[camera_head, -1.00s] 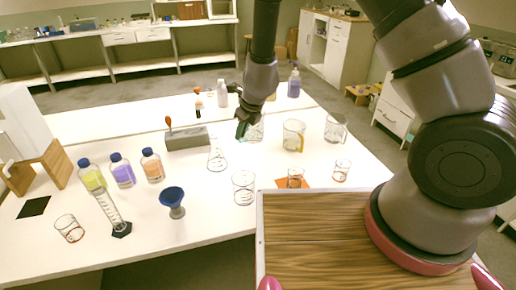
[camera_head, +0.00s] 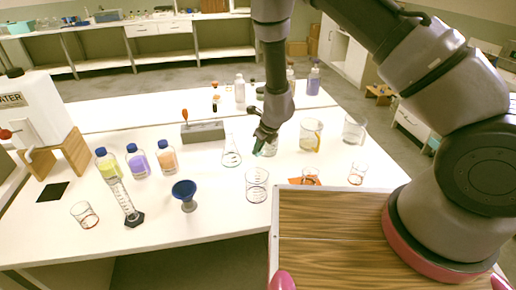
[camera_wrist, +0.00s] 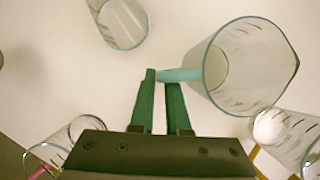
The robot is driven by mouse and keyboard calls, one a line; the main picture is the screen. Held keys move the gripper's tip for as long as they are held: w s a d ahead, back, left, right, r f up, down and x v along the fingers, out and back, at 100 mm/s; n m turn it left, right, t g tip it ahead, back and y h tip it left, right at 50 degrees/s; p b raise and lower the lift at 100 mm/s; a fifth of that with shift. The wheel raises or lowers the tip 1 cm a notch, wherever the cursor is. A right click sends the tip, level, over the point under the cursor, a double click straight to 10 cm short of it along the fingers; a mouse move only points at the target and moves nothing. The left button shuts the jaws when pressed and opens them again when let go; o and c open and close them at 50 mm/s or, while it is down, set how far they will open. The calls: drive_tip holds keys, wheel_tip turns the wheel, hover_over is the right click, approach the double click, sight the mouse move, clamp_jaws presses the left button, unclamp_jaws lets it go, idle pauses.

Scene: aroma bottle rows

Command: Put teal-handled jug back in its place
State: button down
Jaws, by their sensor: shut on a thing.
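The teal-handled jug (camera_wrist: 240,68) is clear glass with dark markings and lies right of the fingers in the wrist view. My gripper (camera_wrist: 160,78) is shut on its teal handle (camera_wrist: 182,75). In the head view my gripper (camera_head: 264,146) is at mid-table, and the jug (camera_head: 272,147) is mostly hidden behind it. I cannot tell whether the jug touches the table. A yellow-handled jug (camera_head: 311,132) and another clear jug (camera_head: 354,128) stand to its right.
A conical flask (camera_head: 231,152) stands close left of my gripper, and a beaker (camera_head: 257,186) in front. A blue funnel (camera_head: 185,193), a measuring cylinder (camera_head: 126,203), capped bottles (camera_head: 137,160) and a black mat (camera_head: 53,192) are further left. A grey block (camera_head: 203,132) lies behind.

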drive_tip(key=c, duration=0.9)
unclamp_jaws()
drive_tip(key=v, duration=1.2)
drive_tip(key=shift+r, duration=0.2)
